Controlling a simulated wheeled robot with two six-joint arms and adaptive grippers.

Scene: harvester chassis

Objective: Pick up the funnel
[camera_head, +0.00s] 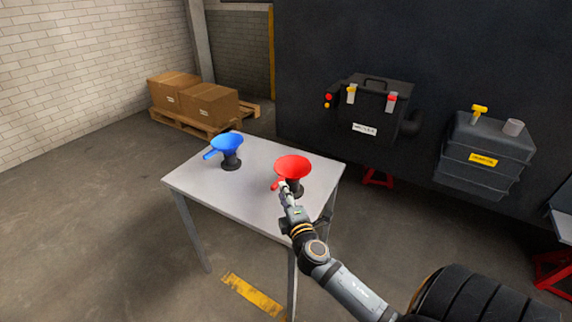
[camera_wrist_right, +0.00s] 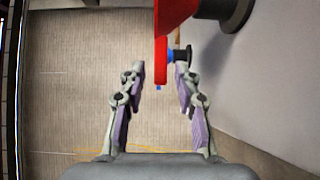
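A red funnel (camera_head: 293,167) stands on a black base on the grey table (camera_head: 188,178), near its right side. Its handle points toward the lower left. A blue funnel (camera_head: 227,142) stands on another black base farther left. My right gripper (camera_head: 286,190) is at the red funnel's handle. In the right wrist view, my right gripper (camera_wrist_right: 160,78) is open, with the red handle (camera_wrist_right: 161,75) between its fingertips and a gap visible on both sides. Part of the red funnel is cut off at the top of that view. My left gripper is not in view.
A dark chassis wall (camera_head: 310,50) with a black box (camera_head: 372,95) and a grey tank (camera_head: 485,155) stands behind and right of the table. Cardboard boxes (camera_head: 208,104) sit on a pallet at the back left. Floor left of the table is clear.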

